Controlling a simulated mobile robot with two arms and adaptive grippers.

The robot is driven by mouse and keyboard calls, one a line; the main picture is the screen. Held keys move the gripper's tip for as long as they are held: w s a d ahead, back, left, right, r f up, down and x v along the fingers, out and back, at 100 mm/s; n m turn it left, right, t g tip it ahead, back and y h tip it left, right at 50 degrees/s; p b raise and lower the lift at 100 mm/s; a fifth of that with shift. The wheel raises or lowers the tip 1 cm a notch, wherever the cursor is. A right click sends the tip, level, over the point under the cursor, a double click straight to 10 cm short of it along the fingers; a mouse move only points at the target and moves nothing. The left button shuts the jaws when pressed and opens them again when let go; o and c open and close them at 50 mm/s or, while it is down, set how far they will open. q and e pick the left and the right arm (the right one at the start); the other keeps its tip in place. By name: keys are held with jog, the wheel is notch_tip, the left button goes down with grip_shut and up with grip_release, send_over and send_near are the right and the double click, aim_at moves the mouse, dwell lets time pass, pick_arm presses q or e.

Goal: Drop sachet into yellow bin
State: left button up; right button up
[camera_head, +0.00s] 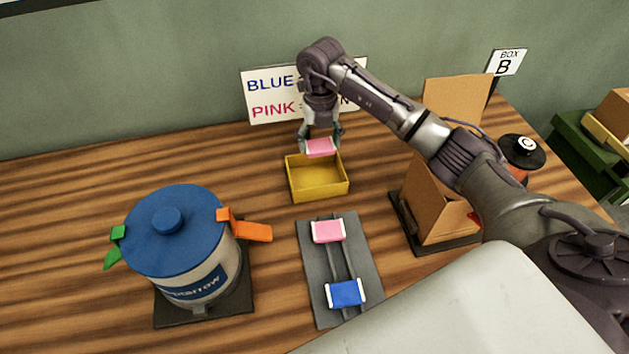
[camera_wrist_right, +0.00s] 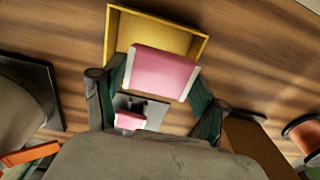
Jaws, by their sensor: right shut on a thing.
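My right gripper (camera_head: 320,140) is shut on a pink sachet with white ends (camera_head: 320,148). It holds the sachet above the back part of the open yellow bin (camera_head: 318,196). In the right wrist view the held pink sachet (camera_wrist_right: 163,73) lies between the two fingers, with the yellow bin (camera_wrist_right: 112,40) beyond it. The part of the bin's floor that shows is empty. A second pink sachet (camera_head: 328,231) and a blue sachet (camera_head: 345,293) lie on a dark grey rack (camera_head: 315,285) in front of the bin. My left gripper does not show.
A large blue-lidded pot (camera_head: 175,235) with green and orange clips stands at the left. An open cardboard box (camera_head: 440,200) stands right of the bin, near a black-topped spool (camera_head: 522,152). A sign (camera_head: 270,95) with "BLUE" and "PINK" stands behind. The table's left back is clear.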

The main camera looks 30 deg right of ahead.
jog(key=o, duration=1.1)
jog(key=shift+r, duration=0.1)
notch_tip(320, 180, up, 12)
